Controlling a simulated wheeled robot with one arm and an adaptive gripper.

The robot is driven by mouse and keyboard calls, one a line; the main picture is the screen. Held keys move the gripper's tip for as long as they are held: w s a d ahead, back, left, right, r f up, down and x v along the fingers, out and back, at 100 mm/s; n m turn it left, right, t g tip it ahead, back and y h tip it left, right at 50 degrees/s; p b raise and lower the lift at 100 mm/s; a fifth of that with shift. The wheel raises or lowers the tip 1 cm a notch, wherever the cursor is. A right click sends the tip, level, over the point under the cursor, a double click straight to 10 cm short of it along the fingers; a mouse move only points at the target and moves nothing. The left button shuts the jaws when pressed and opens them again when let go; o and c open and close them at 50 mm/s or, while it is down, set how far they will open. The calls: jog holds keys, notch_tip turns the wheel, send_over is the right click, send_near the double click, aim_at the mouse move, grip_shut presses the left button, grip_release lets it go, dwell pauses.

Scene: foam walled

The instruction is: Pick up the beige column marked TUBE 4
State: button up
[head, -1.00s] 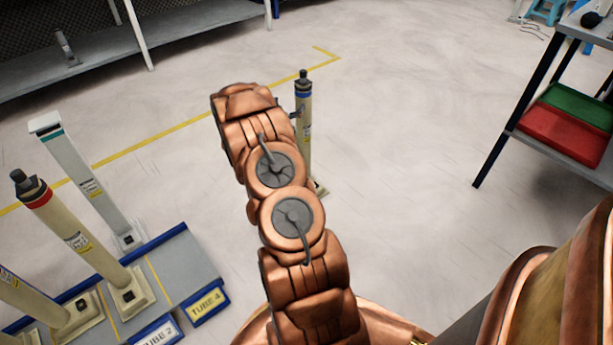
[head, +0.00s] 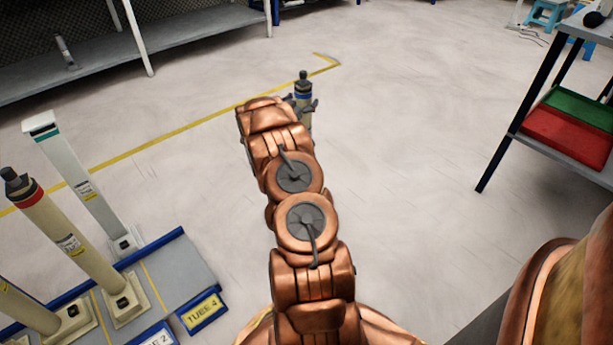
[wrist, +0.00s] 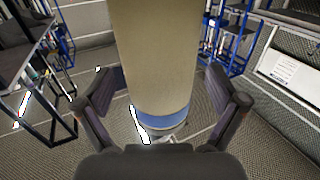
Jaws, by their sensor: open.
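The beige column (head: 304,118) stands upright on the open floor beyond my arm in the head view. It has a dark cap and a blue band near its top; its lower part is hidden behind my arm. In the wrist view the column (wrist: 153,60) fills the middle, with its blue band (wrist: 164,118) between the fingers. My gripper (wrist: 164,100) is open, one finger on each side of the column, with gaps visible. I cannot read any mark on the column.
A rack with a TUBE 4 label (head: 202,312) stands at lower left, holding a beige column with a red band (head: 60,232) and a pale square column (head: 80,180). A shelf table with a red tray (head: 565,138) is at right. Floor between is clear.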

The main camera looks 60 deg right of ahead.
jog(key=shift+d, duration=0.2)
jog(key=shift+r, duration=0.15)
grip_shut()
dwell(0.7)
